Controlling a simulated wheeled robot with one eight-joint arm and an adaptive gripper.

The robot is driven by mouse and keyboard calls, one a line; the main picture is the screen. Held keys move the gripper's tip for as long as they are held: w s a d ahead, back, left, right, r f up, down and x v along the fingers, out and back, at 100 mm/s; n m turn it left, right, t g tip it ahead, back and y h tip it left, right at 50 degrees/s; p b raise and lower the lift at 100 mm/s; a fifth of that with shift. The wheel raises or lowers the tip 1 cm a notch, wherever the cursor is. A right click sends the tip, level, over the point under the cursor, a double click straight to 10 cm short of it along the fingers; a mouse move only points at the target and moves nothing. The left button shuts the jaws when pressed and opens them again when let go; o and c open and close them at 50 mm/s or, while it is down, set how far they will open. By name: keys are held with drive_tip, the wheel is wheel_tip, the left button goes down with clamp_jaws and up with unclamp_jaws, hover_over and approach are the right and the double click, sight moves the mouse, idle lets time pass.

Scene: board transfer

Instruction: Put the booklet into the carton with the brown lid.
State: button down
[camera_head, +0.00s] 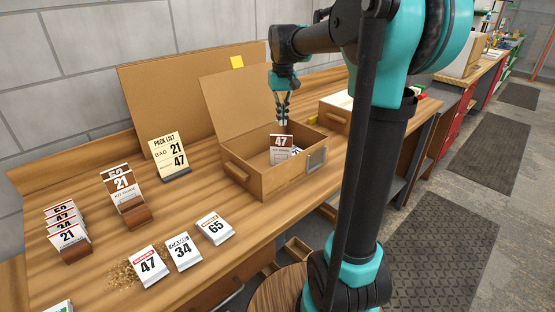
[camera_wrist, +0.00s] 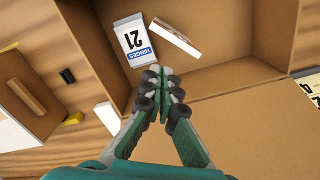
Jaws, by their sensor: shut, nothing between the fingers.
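The carton (camera_head: 270,185) with the brown lid (camera_head: 240,105) stands open on the bench, its lid raised at the back. A booklet (camera_head: 281,142) with a brown top band and the number 47 stands tilted inside it. In the wrist view it appears to be the thin white-edged piece (camera_wrist: 177,37), seen nearly edge-on. A white bag (camera_wrist: 135,38) marked HINGES 21 lies beside it in the carton. My gripper (camera_head: 283,118) is shut and empty above the carton, apart from the booklet; its closed fingertips (camera_wrist: 163,72) show in the wrist view.
A pack list card (camera_head: 167,152) showing 21 and 47 stands left of the carton. Booklet holders (camera_head: 135,215) are farther left. White bags 47 (camera_head: 149,266), 34 (camera_head: 183,250) and 65 (camera_head: 215,228) lie in front. Another carton (camera_head: 334,117) stands behind to the right.

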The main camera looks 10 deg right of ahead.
drive_tip(key=shift+f, duration=2.5)
drive_tip(key=shift+s, duration=0.15)
drive_tip(key=shift+s+a, duration=0.4)
drive_tip(key=shift+s, duration=1)
drive_tip(key=shift+s+a, duration=0.35)
drive_tip(key=shift+s, duration=1.05)
drive_tip(key=shift+s+a, duration=0.4)
drive_tip(key=shift+s, duration=1)
wheel_tip(320, 180, up, 8)
